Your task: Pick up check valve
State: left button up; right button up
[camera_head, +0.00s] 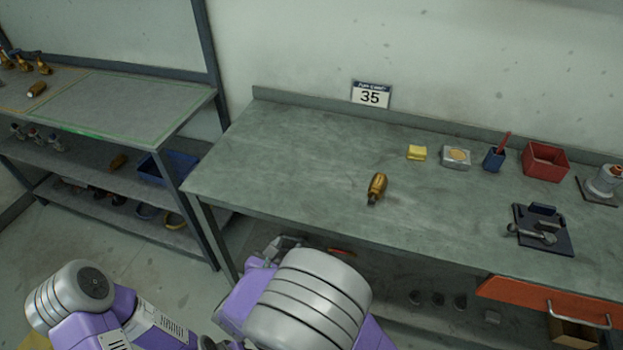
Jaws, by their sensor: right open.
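A brass-coloured valve (377,187) with a dark end lies on the grey-green workbench (300,150), near its middle and front edge. I take it to be the check valve. My right gripper (283,246) shows only in part beyond my right arm's silver ringed link. It is open and sits below and to the left of the valve, in front of the bench edge, apart from the valve. My left arm is at the lower left; its gripper is not in view.
A yellow block (416,153), a small tray (456,158), a blue cup (494,158) and a red bin (545,161) line the bench's back. A dark fixture (541,230) stands right. An orange drawer (540,300) is below. Shelving stands left. The bench around the valve is clear.

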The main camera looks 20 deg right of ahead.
aim_at(376, 187)
jog(key=u, duration=1.5)
jog(key=k, duration=1.1)
jog(key=z, duration=1.6)
jog(key=i, duration=1)
jog(key=u, duration=0.05)
